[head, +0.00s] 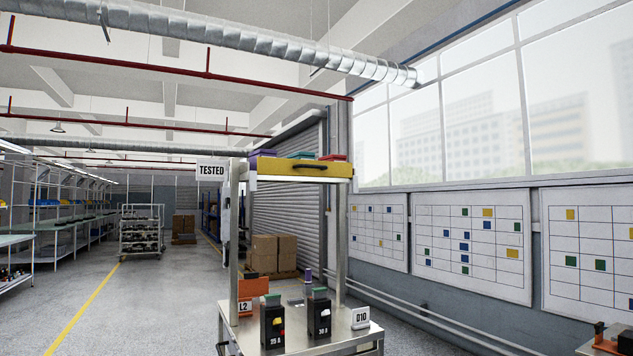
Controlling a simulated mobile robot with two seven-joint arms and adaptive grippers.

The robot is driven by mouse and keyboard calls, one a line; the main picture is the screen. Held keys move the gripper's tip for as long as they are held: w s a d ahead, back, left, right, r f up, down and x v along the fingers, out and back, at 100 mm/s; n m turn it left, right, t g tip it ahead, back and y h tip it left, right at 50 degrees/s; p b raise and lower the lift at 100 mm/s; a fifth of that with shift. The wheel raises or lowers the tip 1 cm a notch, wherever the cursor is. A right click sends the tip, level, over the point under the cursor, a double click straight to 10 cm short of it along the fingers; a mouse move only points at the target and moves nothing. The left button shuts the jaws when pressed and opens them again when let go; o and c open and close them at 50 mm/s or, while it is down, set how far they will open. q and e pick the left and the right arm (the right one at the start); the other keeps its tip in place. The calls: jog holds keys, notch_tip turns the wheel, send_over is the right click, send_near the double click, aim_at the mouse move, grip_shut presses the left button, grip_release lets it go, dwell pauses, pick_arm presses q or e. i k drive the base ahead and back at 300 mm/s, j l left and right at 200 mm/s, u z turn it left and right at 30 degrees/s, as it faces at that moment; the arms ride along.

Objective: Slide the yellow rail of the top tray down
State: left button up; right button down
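The yellow rail (283,168) runs along the front of the top tray, high on a metal stand, with a dark handle (309,165) on its face. Purple (263,153), teal (300,155) and red (333,157) items show just above the rail. The tray's floor is hidden behind the rail. Neither of my grippers shows in the head view, and nothing touches the rail.
Two upright posts (341,235) carry the tray above a metal worktop (345,337). On it stand two black breakers (272,328) (319,316), an orange block (254,288) and a D10 sign (360,318). A TESTED sign (211,170) sits left of the rail. Floor is open at left.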

aim_at(265, 165)
jog(key=i+u, duration=0.1)
jog(key=i, duration=0.6)
jog(key=i+l+u, duration=0.15)
jog(key=i, duration=0.55)
